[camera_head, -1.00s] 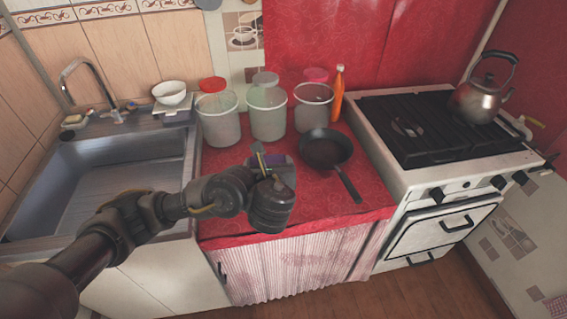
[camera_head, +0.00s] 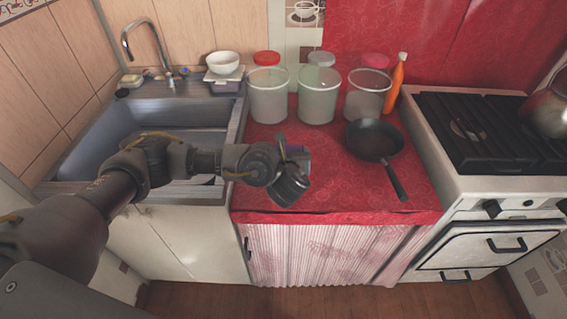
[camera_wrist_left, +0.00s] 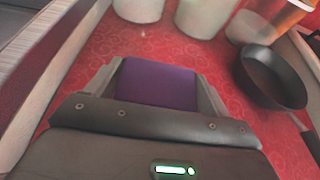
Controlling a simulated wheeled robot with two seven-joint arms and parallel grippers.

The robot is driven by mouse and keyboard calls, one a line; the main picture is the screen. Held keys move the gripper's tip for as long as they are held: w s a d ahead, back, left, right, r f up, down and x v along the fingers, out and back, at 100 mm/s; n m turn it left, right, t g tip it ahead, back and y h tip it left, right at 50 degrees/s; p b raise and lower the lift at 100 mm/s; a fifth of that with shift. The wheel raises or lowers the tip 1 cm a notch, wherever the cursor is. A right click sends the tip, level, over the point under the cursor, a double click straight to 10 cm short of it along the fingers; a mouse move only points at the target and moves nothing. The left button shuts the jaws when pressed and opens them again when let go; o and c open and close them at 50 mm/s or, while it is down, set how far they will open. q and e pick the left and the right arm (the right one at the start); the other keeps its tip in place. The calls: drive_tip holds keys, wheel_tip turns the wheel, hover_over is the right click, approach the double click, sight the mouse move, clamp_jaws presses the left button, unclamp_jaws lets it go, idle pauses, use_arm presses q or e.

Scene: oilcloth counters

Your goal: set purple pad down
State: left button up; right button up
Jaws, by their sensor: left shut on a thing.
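The purple pad (camera_wrist_left: 157,84) sits between the two fingers of my left gripper (camera_wrist_left: 158,80) in the left wrist view, and the gripper is shut on it. In the head view my left gripper (camera_head: 296,152) is over the left part of the red oilcloth counter (camera_head: 330,185). Only a small piece of the purple pad (camera_head: 295,149) shows there, the rest hidden by the gripper. I cannot tell whether the pad touches the cloth. My right gripper is not in view.
Several things stand behind and right: clear canisters (camera_head: 317,95) with red and grey lids, an orange bottle (camera_head: 396,82), and a black frying pan (camera_head: 374,140). The sink (camera_head: 100,140) lies left, the stove (camera_head: 490,140) right. The cloth between gripper and pan is clear.

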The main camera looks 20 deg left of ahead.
use_arm(q)
drive_tip(key=shift+w+a+f, duration=0.2)
drive_tip(key=shift+a+f, duration=0.15)
drive_tip(key=shift+f, duration=0.1)
drive_tip(key=shift+w+a+f, duration=0.2)
drive_tip(key=shift+a+f, duration=0.1)
drive_tip(key=shift+f, duration=0.15)
drive_tip(key=shift+a+f, duration=0.1)
drive_tip(key=shift+f, duration=0.05)
drive_tip(key=shift+w+a+f+b, duration=0.1)
drive_tip(key=shift+a+f+b, duration=0.1)
drive_tip(key=shift+b, duration=0.15)
wheel_tip(320, 180, down, 2)
drive_tip(key=shift+f+b, duration=0.2)
drive_tip(key=shift+b, duration=0.2)
drive_tip(key=shift+w+f, duration=0.1)
drive_tip(key=shift+f, duration=0.3)
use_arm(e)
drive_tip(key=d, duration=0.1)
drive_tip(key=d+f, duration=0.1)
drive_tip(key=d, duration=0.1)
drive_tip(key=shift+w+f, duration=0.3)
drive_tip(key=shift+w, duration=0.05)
